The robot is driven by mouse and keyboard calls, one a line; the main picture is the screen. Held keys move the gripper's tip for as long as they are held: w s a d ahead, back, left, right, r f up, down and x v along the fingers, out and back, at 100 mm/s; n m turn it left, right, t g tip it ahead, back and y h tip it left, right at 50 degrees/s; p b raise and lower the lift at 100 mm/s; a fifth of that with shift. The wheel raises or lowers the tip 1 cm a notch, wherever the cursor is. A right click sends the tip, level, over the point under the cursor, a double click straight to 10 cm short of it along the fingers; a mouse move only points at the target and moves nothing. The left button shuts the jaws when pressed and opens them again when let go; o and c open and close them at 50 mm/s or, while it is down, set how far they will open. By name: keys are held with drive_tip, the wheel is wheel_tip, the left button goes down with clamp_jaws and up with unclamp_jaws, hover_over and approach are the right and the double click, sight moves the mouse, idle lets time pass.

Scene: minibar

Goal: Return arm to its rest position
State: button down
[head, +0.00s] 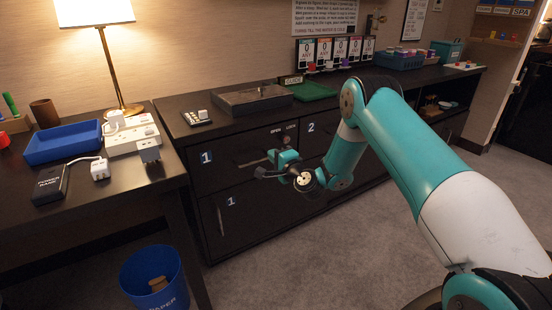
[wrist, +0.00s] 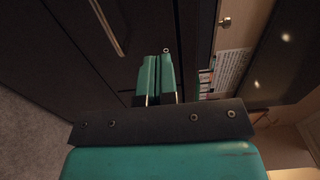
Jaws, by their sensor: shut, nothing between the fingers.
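My gripper (head: 275,165) is in the middle of the head view, in front of the dark cabinet (head: 224,178) near the drawers marked 1 and 2. In the wrist view my gripper (wrist: 157,68) has its two teal fingers together with nothing between them. My teal and white arm reaches in from the right and bends down to it. I cannot tell from the head view whether the fingertips touch the drawer front.
A desk at left holds a blue tray (head: 62,143), a power strip (head: 132,137), a power bank (head: 50,184) and a lamp (head: 105,45). A blue bin (head: 154,275) stands on the floor. A grey box (head: 252,99) and green tray (head: 312,91) sit on the cabinet. Carpet in front is clear.

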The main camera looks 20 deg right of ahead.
drive_tip(key=shift+s, duration=0.4)
drive_tip(key=s+a+r+n+g+y, duration=0.3)
drive_tip(key=a+r+n+y, duration=0.2)
drive_tip(key=a+r+n, duration=0.35)
drive_tip(key=s+a+r+n+g+y, duration=0.2)
drive_tip(key=s+a+r+n+g, duration=0.5)
drive_tip(key=s+a, duration=0.45)
drive_tip(key=s+d+r+n+g+h, duration=0.2)
drive_tip(key=s+n+g, duration=0.2)
drive_tip(key=s, duration=1)
drive_tip(key=s+d+r+n+g+h, duration=0.1)
drive_tip(key=s+n+g+h, duration=0.25)
drive_tip(key=s, duration=1.15)
wheel_tip(320, 180, up, 23)
drive_tip(key=p, duration=2.2)
drive_tip(key=shift+s+d+f+n+p, duration=0.2)
drive_tip(key=shift+s+d+n+p, duration=0.1)
drive_tip(key=shift+s+d, duration=0.1)
drive_tip(key=shift+y, duration=0.25)
